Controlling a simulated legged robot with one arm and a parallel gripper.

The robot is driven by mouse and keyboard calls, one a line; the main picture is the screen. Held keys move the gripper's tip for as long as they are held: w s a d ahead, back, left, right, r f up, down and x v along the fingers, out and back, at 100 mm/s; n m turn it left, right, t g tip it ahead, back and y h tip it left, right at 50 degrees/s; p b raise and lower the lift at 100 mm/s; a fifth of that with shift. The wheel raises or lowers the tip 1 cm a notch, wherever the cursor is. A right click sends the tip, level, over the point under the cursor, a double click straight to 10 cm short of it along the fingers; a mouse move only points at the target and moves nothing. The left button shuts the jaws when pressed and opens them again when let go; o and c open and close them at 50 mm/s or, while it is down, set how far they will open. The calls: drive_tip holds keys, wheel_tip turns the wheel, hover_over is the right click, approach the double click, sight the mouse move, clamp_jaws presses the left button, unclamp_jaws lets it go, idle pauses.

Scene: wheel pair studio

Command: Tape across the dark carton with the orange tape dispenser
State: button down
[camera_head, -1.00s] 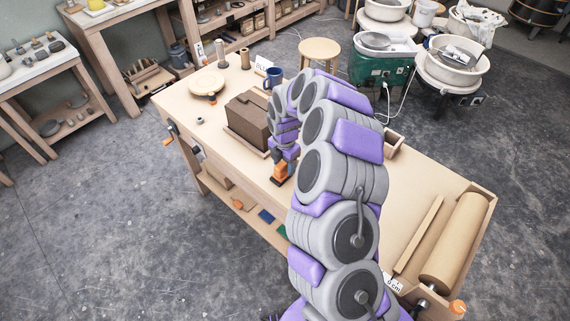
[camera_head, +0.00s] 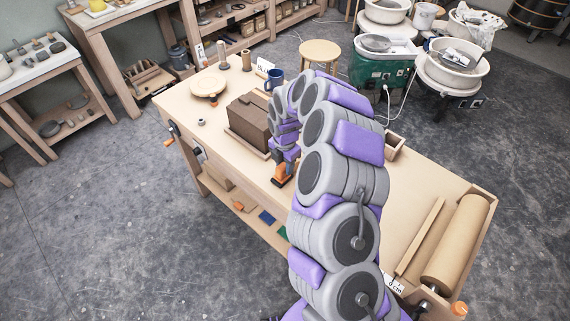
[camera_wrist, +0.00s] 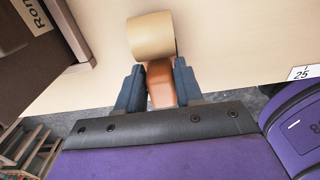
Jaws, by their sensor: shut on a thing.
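In the head view the orange dispenser (camera_head: 281,174) hangs by the bench's front edge, right of the carton. My arm hides part of the bench behind it.
A round wooden disc (camera_head: 208,87), a blue mug (camera_head: 274,80) and two upright spools stand on the bench (camera_head: 415,190) around the carton. A large brown paper roll (camera_head: 460,243) lies at the right end. A stool (camera_head: 319,51) stands behind.

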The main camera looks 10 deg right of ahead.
idle(0.4)
drive_tip(key=shift+r+p, duration=1.15)
drive_tip(key=shift+r, duration=1.8)
